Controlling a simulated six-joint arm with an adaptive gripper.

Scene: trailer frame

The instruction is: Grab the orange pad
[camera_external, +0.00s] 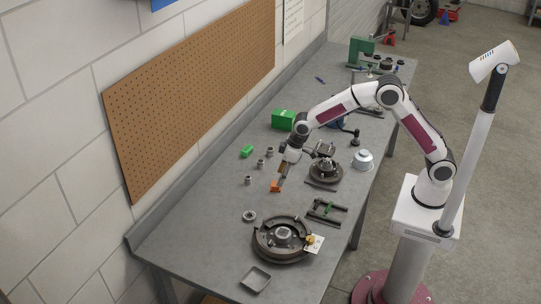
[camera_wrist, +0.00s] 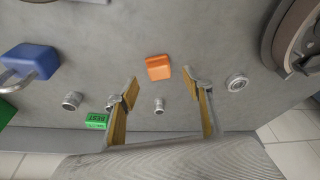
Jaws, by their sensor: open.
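The orange pad (camera_wrist: 158,68) is a small block lying on the grey workbench. In the wrist view it shows at the top centre, beyond and between my fingertips. In the external view the orange pad (camera_external: 275,186) is on the middle of the bench, just below the end of my arm. My gripper (camera_wrist: 164,86) is open, with its two tan-padded fingers spread and nothing between them. In the external view my gripper (camera_external: 281,175) is close above the pad. I cannot tell the exact height gap, and no contact shows.
Small metal sockets (camera_wrist: 159,105) stand near the pad. A large brake drum assembly (camera_external: 283,239) is nearer on the bench, with a smaller hub (camera_external: 325,172) to the right. A pegboard wall (camera_external: 195,90) borders the bench.

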